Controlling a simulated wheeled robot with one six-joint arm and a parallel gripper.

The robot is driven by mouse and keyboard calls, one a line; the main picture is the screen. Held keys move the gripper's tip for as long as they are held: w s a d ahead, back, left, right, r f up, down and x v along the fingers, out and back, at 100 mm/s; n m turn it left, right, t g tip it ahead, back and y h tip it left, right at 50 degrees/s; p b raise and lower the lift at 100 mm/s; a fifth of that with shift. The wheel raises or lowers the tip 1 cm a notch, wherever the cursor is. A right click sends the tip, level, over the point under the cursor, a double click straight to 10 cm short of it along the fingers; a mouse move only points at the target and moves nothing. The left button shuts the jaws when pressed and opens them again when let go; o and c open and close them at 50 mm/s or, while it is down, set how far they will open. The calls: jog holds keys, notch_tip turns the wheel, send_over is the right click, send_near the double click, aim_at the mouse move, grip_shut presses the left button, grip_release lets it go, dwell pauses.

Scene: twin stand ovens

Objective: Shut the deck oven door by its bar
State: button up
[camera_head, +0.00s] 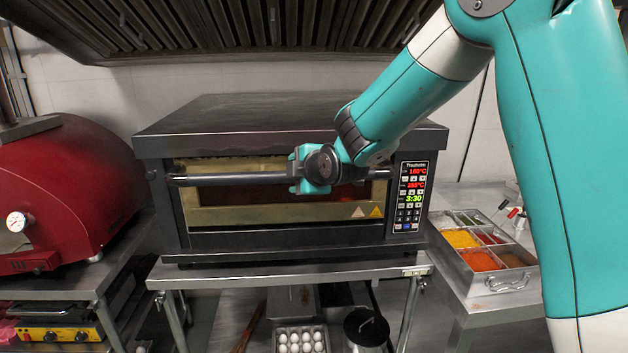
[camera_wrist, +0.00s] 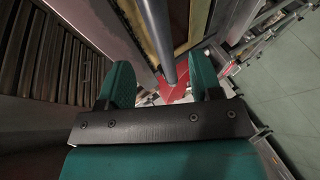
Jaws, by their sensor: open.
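The dark deck oven (camera_head: 290,122) stands on a steel stand in the middle of the head view. Its door has a gold-framed window (camera_head: 240,217) and a long dark bar (camera_head: 225,180) across the front near the top. How far the door stands open is hard to tell. My gripper (camera_head: 312,168) is at the bar, right of its middle, and hides part of it. In the wrist view my gripper's two teal fingers (camera_wrist: 162,85) are apart, and the bar (camera_wrist: 158,35) shows in the gap between them. I cannot tell whether either finger touches it.
A control panel (camera_head: 411,196) is on the oven's right. A red domed oven (camera_head: 65,185) stands at the left, and a topping tray (camera_head: 485,250) at the right. A ribbed hood (camera_head: 230,25) hangs above. Eggs (camera_head: 300,340) and a dark pot (camera_head: 366,328) are below.

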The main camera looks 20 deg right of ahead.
jog(key=b+v, duration=0.1)
jog(key=v, duration=0.6)
jog(key=shift+s+r+b, duration=0.25)
jog(key=shift+s+b, duration=0.1)
jog(key=shift+b, duration=0.05)
jog(key=s+a+f+m+g+y, duration=0.1)
jog(key=s+a+f+m+g, duration=0.1)
jog(key=s, duration=0.8)
jog(key=s+a+f+m+g+y, duration=0.1)
jog(key=s+a+m+g, duration=0.3)
jog(key=s, duration=0.5)
jog(key=s+a+f+m+g+y, duration=0.1)
jog(key=s+a+f+m+g, duration=0.2)
jog(key=s, duration=0.7)
jog(key=a+g, duration=0.2)
jog(key=g, duration=0.2)
jog(key=shift+s+a+f, duration=0.2)
jog(key=shift+s+f, duration=0.15)
jog(key=shift+s, duration=0.05)
